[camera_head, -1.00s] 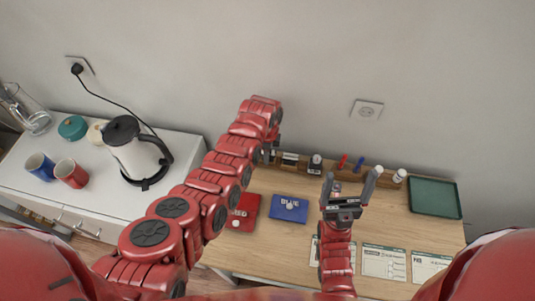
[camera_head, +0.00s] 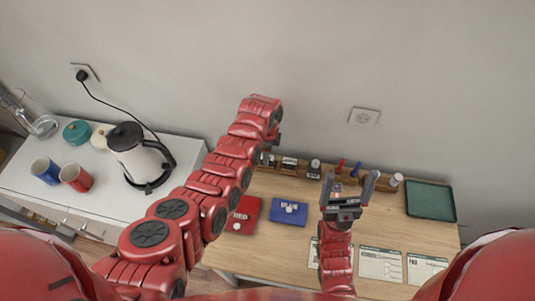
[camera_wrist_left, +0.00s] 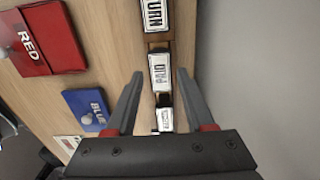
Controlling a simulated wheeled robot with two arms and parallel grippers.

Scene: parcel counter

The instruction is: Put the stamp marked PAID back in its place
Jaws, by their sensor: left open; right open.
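The stamp marked PAID (camera_wrist_left: 160,72) shows its white label in the left wrist view. It sits in line with its neighbours in the wooden rack (camera_wrist_left: 158,42), between the RETURN-type stamp (camera_wrist_left: 153,15), whose label reads "URN", and another white-labelled stamp (camera_wrist_left: 164,119). My left gripper (camera_wrist_left: 159,76) is open, with one finger on each side of the PAID stamp and gaps visible. In the head view my left arm hides most of that gripper. My right gripper (camera_head: 351,182) is open and empty, pointing up over the counter.
A red pad (camera_head: 248,207) and a blue pad (camera_head: 287,217) lie in front of the rack. Red and blue markers (camera_head: 340,166) and a white bottle (camera_head: 395,181) stand along it. A green tray (camera_head: 431,201) is at right; paper forms (camera_head: 380,264) lie in front.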

